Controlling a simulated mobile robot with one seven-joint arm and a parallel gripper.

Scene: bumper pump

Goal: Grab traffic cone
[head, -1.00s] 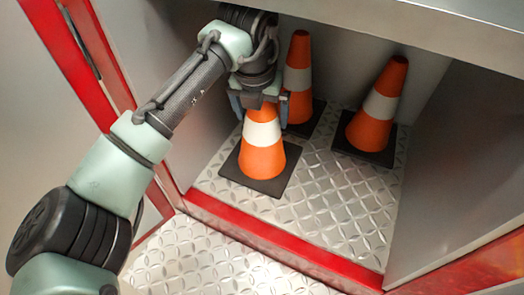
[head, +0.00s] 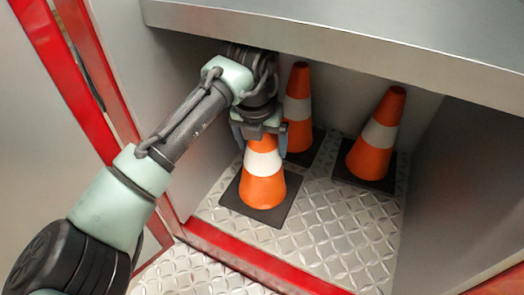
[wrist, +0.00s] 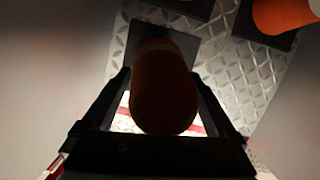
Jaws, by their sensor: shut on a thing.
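The nearest traffic cone (head: 262,186), orange with a white band and a black square base, stands upright on the metal floor of the compartment. My gripper (head: 260,143) is over its top, with a finger on each side, shut on the cone's upper part. The cone's tip is hidden by the gripper in the head view. In the wrist view the held cone (wrist: 163,90) is dark and lies between the two fingers (wrist: 160,105). A second cone (head: 298,110) stands behind it, and a third cone (head: 374,145) stands to the right.
A grey shelf or counter (head: 340,35) overhangs the compartment above my gripper. Grey walls (head: 450,165) close the sides and back. A red sill (head: 240,252) runs along the front edge. Patterned metal floor (head: 335,215) is free at the front right.

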